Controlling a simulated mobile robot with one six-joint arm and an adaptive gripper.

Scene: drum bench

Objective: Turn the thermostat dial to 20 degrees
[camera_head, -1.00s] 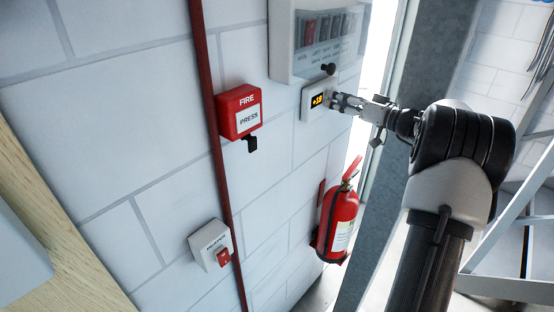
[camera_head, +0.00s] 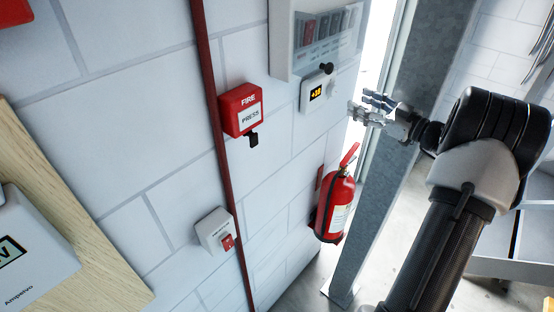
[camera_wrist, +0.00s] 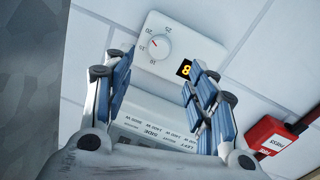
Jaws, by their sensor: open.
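The thermostat (camera_head: 317,91) is a white box on the tiled wall, below the grey panel box. In the wrist view its round white dial (camera_wrist: 154,46) has printed numbers around it and a red mark on its left side, near the 20; the exact setting is hard to read. The lit display (camera_wrist: 184,69) ends in 8, its other part hidden by a finger; in the head view it looks like +18. My gripper (camera_head: 366,107) is open and empty, to the right of the thermostat and apart from it. In the wrist view its fingers (camera_wrist: 160,72) spread below the dial.
A red fire call box (camera_head: 242,108), a red pipe (camera_head: 213,120), a switch box (camera_head: 214,231) and a fire extinguisher (camera_head: 337,206) are on the wall side. A breaker panel (camera_head: 283,45) sits above the thermostat. A steel post (camera_head: 385,170) stands behind my gripper.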

